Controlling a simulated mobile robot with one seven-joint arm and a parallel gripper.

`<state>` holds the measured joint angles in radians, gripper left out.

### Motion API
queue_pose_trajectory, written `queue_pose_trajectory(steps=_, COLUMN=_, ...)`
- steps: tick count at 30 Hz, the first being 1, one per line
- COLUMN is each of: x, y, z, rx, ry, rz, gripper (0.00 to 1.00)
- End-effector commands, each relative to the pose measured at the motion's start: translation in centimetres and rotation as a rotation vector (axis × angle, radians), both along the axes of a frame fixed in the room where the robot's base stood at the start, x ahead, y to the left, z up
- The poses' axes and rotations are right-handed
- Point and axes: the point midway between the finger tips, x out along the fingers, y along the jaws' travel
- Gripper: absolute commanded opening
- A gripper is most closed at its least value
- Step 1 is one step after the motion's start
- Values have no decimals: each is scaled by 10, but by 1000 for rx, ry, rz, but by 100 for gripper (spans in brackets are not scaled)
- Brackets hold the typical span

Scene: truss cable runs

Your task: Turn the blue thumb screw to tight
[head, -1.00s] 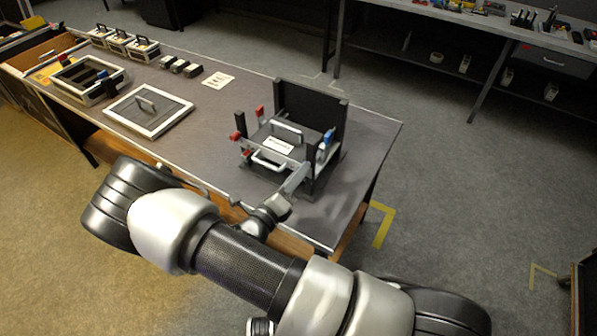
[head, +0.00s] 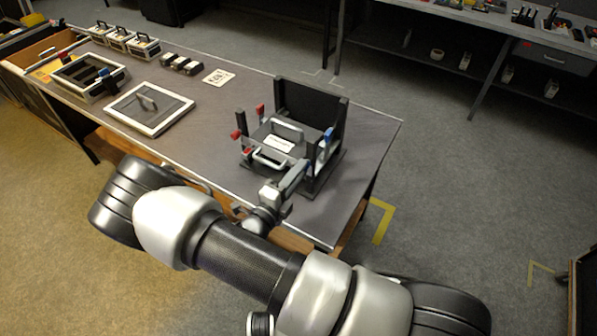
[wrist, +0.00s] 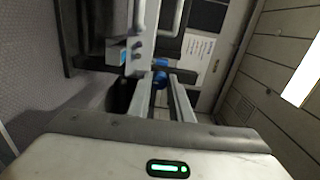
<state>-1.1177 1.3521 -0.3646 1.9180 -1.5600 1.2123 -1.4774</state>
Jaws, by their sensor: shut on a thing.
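In the head view my gripper (head: 303,166) reaches the front right of the black fixture (head: 311,110). A blue part (head: 328,134) stands at the fixture's right side, above my gripper. Which blue part is gripped is hard to tell in the head view. The screw's tightness cannot be read.
The fixture holds a light plate with a handle (head: 271,158) and a white label. Two red knobs (head: 236,134) are at its left. A framed panel (head: 148,109) lies farther left on the table (head: 225,120). The table is clear between them.

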Motion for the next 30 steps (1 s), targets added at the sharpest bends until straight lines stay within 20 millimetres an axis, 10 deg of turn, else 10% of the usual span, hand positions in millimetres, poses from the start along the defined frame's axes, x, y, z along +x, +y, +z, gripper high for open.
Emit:
queue_pose_trajectory(steps=12, x=0, y=0, z=0, rx=-6, ry=5, rz=1, gripper=0)
queue_pose_trajectory(steps=13, x=0, y=0, z=0, rx=-6, ry=5, rz=1, gripper=24)
queue_pose_trajectory(steps=16, x=0, y=0, z=0, rx=-5, ry=5, rz=1, gripper=38)
queue_pose_trajectory(steps=30, x=-15, y=12, z=-1, rx=-3, ry=4, rz=4, gripper=38)
